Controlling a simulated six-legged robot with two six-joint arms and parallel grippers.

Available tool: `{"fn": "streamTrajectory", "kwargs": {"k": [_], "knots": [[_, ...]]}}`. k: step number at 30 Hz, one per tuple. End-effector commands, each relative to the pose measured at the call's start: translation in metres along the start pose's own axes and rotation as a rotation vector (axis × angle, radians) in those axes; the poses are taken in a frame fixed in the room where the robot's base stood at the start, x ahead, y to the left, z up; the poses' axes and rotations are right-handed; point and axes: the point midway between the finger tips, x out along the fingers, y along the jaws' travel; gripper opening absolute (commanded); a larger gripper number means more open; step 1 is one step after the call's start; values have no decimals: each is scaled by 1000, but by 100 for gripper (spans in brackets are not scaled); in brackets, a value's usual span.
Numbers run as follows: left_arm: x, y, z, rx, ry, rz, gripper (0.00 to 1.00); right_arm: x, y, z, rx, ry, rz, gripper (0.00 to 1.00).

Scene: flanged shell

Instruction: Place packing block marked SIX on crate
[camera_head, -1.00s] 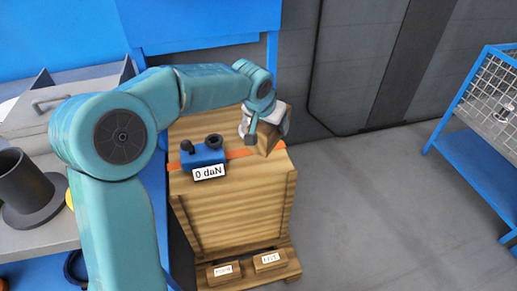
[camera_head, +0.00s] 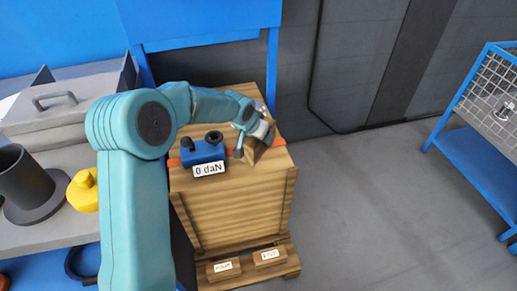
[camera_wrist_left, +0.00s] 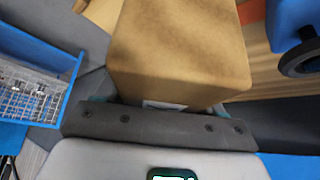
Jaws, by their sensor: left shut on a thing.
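My left gripper (camera_head: 254,138) is shut on a wooden packing block (camera_head: 263,151) at the right part of the crate top. The block looks tilted in the head view; whether it touches the crate is unclear. In the wrist view the block (camera_wrist_left: 180,50) fills the upper middle, with a sliver of white label at its lower edge; its marking cannot be read. The crate (camera_head: 240,210) is large and slatted, with an orange strap across its top. My right gripper is not in view.
A blue strap tensioner (camera_head: 203,152) with a "0 daN" tag sits on the crate, left of the block. Two labelled blocks (camera_head: 224,268) (camera_head: 269,257) lie on the pallet below. A bench (camera_head: 60,225) stands left and a blue wire cart (camera_head: 485,115) right. Floor between is clear.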

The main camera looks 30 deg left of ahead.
Motion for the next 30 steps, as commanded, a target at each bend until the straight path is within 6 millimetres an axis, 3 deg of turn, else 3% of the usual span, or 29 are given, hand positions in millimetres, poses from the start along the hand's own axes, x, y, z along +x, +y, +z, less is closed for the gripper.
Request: {"fn": "streamTrajectory", "kwargs": {"k": [3,7,20,21,23,30], "knots": [[24,1,14,0,-4,1,22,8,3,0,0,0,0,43],[40,0,23,-1,-2,0,22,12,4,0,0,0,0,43],[46,0,26,-1,0,0,22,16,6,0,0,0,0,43],[45,1,26,-1,-2,1,75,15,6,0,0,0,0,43],[45,1,26,-1,-2,1,94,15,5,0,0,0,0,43],[45,1,26,-1,-2,1,94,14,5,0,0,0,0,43]]}}
